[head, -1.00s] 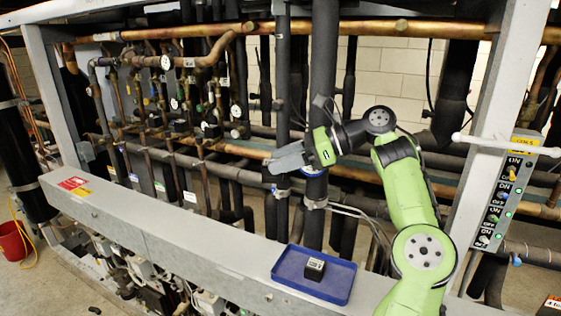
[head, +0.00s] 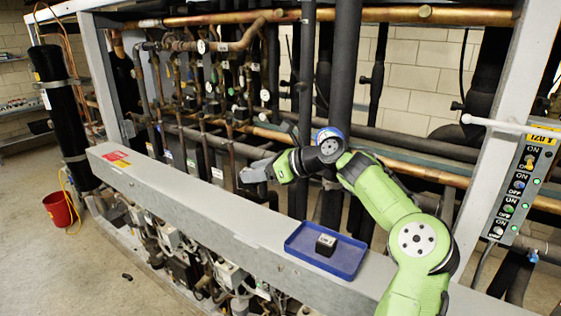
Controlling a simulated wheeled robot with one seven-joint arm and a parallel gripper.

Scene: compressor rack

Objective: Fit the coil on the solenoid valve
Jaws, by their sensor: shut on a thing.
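My gripper (head: 254,172) is at the end of the green arm, in front of the lower rack pipes and above the grey beam. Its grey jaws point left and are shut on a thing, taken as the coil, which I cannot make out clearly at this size. A black block with a pale label (head: 326,245), which looks like a coil, lies in the blue tray (head: 293,247), below and right of my gripper and apart from it. The valves stand among the copper pipes (head: 228,95) behind and left of my gripper; which one is the solenoid valve I cannot tell.
The grey beam (head: 190,205) runs across the front. Thick black vertical pipes (head: 344,70) stand behind my arm. A switch panel (head: 518,190) is on the right post. A red bucket (head: 60,208) stands on the floor at left, where floor is free.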

